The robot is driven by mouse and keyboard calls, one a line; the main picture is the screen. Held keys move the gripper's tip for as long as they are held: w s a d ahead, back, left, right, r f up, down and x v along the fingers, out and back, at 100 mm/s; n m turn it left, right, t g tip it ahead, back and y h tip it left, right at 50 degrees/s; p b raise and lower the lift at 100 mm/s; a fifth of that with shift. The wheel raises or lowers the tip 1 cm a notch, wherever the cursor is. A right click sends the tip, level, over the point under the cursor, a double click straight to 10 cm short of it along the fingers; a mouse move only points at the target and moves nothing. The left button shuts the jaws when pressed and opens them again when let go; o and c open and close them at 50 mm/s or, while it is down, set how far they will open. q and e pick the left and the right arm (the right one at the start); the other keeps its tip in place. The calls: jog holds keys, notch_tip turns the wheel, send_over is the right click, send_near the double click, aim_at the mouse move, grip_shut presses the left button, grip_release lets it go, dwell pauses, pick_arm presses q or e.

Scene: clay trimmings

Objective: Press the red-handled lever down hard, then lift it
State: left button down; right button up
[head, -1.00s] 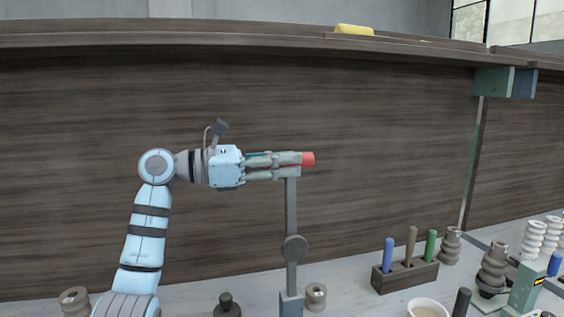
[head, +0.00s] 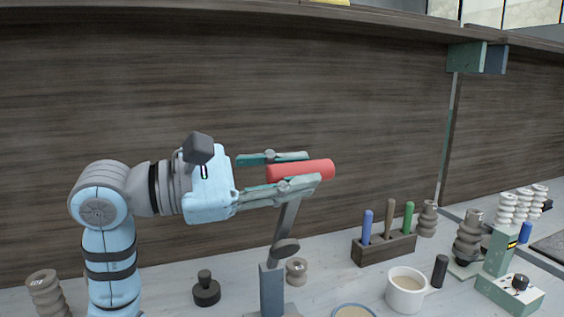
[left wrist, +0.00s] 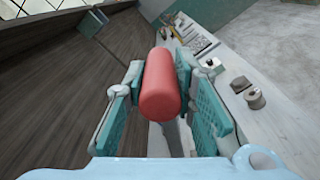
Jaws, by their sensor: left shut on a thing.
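The lever's red handle (head: 302,171) is a thick cylinder at the top of a grey arm (head: 288,218). The arm leans from its dark pivot and grey post (head: 271,290). My left gripper (head: 312,169) is shut on the red handle, with one finger above it and one below in the head view. In the left wrist view the handle (left wrist: 161,88) lies between the two teal-padded fingers, its round end facing the camera. The grey arm shows partly below it. My right gripper is in neither view.
A dark stamp-like knob (head: 206,290) and a small ring-shaped piece (head: 297,270) are near the post. To the right are a white cup (head: 405,290), a wooden tool block (head: 384,248) and a green device (head: 508,290). A dark wood panel (head: 150,90) rises behind.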

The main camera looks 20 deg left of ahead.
pick_arm(q)
jog(key=shift+s+d+f, duration=0.15)
jog(key=shift+s+d, duration=0.05)
jog(key=shift+s, duration=0.1)
jog(key=c, duration=1.3)
grip_release()
jog(key=shift+c, duration=0.2)
jog(key=shift+a, duration=0.1)
